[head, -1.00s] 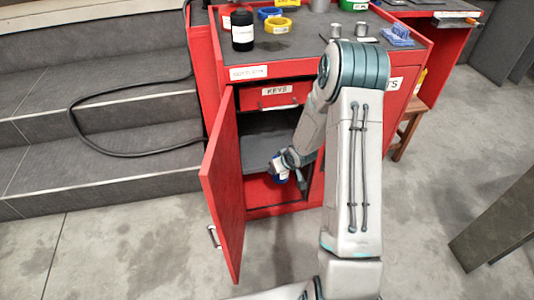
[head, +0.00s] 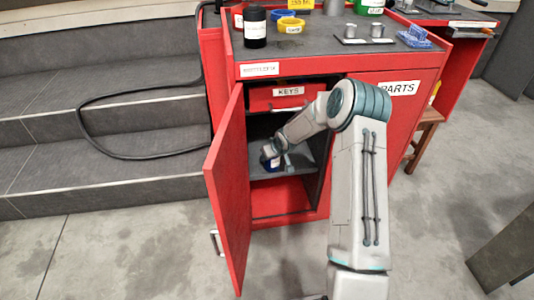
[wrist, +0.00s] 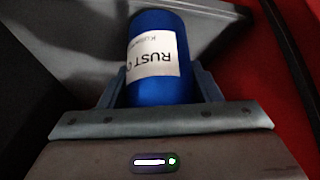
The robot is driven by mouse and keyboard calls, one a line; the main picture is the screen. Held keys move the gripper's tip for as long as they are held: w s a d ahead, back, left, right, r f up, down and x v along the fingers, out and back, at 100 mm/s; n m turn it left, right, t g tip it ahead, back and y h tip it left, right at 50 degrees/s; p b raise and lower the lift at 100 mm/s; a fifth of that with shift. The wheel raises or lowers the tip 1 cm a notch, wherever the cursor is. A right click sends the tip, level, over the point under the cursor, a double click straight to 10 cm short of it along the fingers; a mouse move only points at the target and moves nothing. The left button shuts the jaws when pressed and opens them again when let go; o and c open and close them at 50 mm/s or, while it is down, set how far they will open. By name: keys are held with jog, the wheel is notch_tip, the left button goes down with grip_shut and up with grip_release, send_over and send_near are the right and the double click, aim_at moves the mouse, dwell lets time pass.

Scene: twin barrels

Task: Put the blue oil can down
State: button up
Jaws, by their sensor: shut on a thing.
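The blue oil can (head: 271,163) is in my gripper (head: 276,160), in front of or at the grey shelf (head: 302,166) inside the open red cabinet. In the wrist view the can (wrist: 158,88) is a blue cylinder with a white label reading "RUST". The two fingers of my gripper (wrist: 162,88) are on either side of it, shut on it. I cannot tell whether the can touches the shelf. My own forearm hides part of the shelf.
The cabinet's red door (head: 228,195) stands open on the left. A drawer labelled KEYS (head: 290,95) is above the shelf. The worktop (head: 310,45) holds a dark bottle (head: 255,27), tape rolls and metal parts. Grey steps (head: 100,130) rise on the left.

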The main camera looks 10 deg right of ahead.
jog(key=shift+w+a, duration=0.15)
jog(key=shift+w, duration=0.35)
jog(key=w, duration=0.1)
jog(key=w+a+b, duration=0.1)
jog(key=w, duration=0.1)
jog(key=shift+w, duration=0.1)
jog(key=shift+f+b, duration=0.45)
jog(key=shift+f, duration=0.25)
jog(key=shift+f, duration=0.25)
jog(key=o, duration=1.2)
